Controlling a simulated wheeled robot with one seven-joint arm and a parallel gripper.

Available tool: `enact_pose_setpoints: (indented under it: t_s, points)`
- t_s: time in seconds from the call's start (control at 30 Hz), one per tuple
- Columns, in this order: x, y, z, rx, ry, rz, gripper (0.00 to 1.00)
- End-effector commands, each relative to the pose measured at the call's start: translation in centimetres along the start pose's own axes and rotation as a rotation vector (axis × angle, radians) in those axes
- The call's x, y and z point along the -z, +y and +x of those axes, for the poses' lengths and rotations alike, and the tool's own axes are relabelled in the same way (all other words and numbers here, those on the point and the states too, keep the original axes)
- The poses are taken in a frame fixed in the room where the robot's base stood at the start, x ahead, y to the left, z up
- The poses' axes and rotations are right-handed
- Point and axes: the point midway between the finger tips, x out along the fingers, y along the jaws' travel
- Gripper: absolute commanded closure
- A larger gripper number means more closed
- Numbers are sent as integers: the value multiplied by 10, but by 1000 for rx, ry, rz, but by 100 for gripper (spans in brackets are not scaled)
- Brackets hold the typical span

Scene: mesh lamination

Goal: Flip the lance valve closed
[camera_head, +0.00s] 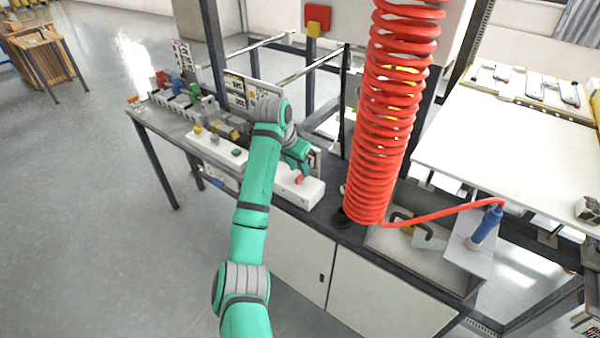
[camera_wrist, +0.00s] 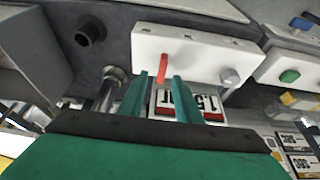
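The lance valve appears to be the white box with a red lever on its face; the red lever (camera_wrist: 163,66) stands nearly upright in the wrist view, leaning slightly. The white valve box (camera_wrist: 205,55) spans the upper middle there, and it also shows at the bench's front edge in the head view (camera_head: 312,193). My gripper (camera_wrist: 160,79) is open, with its two green fingers apart on either side of the lever's lower end. I cannot tell whether either finger touches it. In the head view my gripper (camera_head: 301,166) is just above the red lever (camera_head: 299,180).
A silver knob (camera_wrist: 229,77) sits right of the lever on the box. A neighbouring white box has a green button (camera_wrist: 289,76). Labelled plates lie behind my fingers. A coiled red hose (camera_head: 390,120) hangs right of my arm, leading to a blue-handled tool (camera_head: 487,224).

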Motion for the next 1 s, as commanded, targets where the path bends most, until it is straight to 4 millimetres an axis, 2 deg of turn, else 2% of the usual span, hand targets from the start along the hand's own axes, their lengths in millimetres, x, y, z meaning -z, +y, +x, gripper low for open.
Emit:
enact_pose_setpoints:
  t_s: [0.1,0.3,0.67,0.7,0.8,0.83,1.0]
  points:
    - [-2,-2,18,1,0,-3,70]
    - [-2,-4,38,2,0,-5,70]
    - [-2,-4,44,3,2,-5,70]
    - [-2,-4,44,3,2,-5,72]
    - [-2,-4,44,3,2,-5,96]
    - [-2,-4,44,3,2,-5,100]
    - [-2,-4,43,4,2,-6,100]
